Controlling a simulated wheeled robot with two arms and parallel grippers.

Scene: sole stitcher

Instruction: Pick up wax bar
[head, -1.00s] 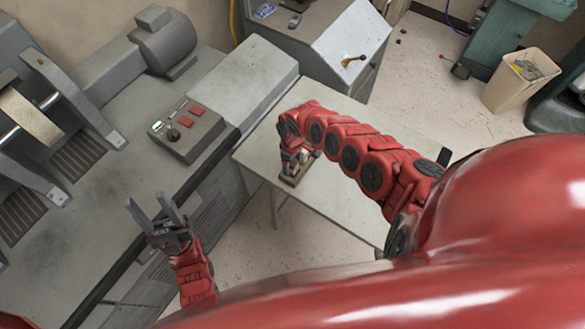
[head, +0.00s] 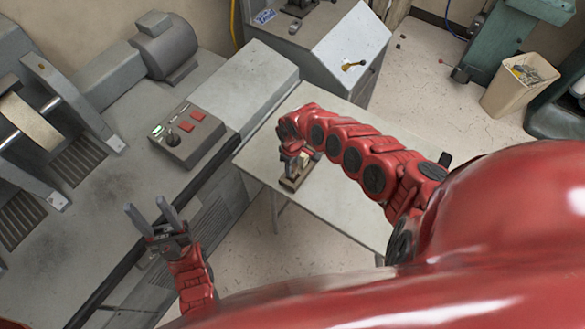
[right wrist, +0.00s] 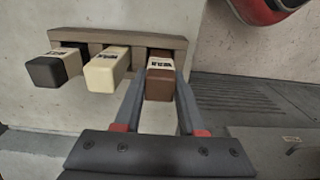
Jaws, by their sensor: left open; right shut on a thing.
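Three wax bars sit side by side in a wooden rack (right wrist: 105,37) in the right wrist view: a black-ended bar (right wrist: 50,70), a cream bar (right wrist: 104,72) and a brown bar (right wrist: 160,86). Each has a pale label. My right gripper (right wrist: 161,74) is shut on the brown bar, one finger on each side, and the bar's far end is still at the rack. In the head view the rack (head: 289,186) is on the small table, with my right gripper (head: 294,160) over it, partly hiding the bars. My left gripper (head: 147,205) is open and empty.
The small table (head: 345,205) is otherwise largely clear. A grey machine with a control box (head: 187,134) and red buttons stands to its left. A grey cabinet (head: 347,45) is behind the table. A bin (head: 519,85) stands on the floor at the far right.

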